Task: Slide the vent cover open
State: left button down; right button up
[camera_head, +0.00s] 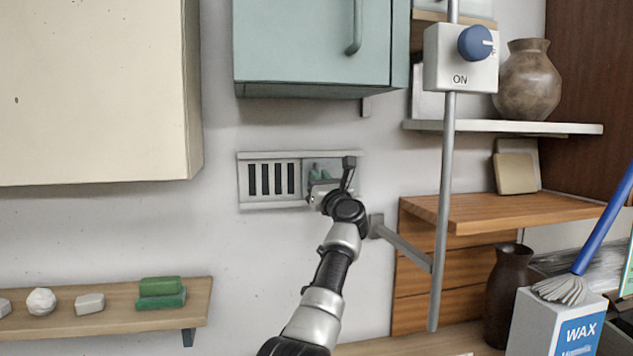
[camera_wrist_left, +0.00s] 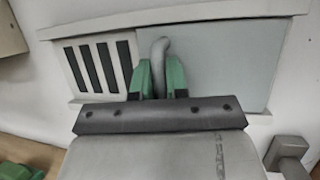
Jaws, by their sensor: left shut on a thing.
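The vent (camera_head: 242,181) is set in a pale frame on the wall, and dark slots show in its left part. The grey vent cover (camera_wrist_left: 230,62) fills the right part of the frame in the left wrist view. The left slots (camera_wrist_left: 98,66) are uncovered there. My left gripper (camera_wrist_left: 161,80) has its green fingertips on both sides of the cover's upright grey handle (camera_wrist_left: 161,52), shut on it. In the head view my left gripper (camera_head: 320,174) reaches the right half of the vent and partly hides the cover. My right gripper is not in view.
A teal cabinet (camera_head: 310,45) hangs above the vent. A metal pole with an ON switch box (camera_head: 450,75) stands to the right, its bracket (camera_head: 400,245) near my left arm. A shelf (camera_head: 60,318) with clay pieces is lower left.

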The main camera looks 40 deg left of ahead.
pick_arm(q)
jog(key=c, duration=1.4)
grip_release()
jog(key=shift+d+r, duration=0.1)
jog(key=shift+r, duration=0.05)
jog(key=shift+c, duration=0.2)
jog(key=shift+o, duration=1.4)
jog(key=shift+w+d, duration=0.1)
jog(key=shift+w, duration=0.15)
jog(key=b+v, duration=0.4)
jog(key=v, duration=0.7)
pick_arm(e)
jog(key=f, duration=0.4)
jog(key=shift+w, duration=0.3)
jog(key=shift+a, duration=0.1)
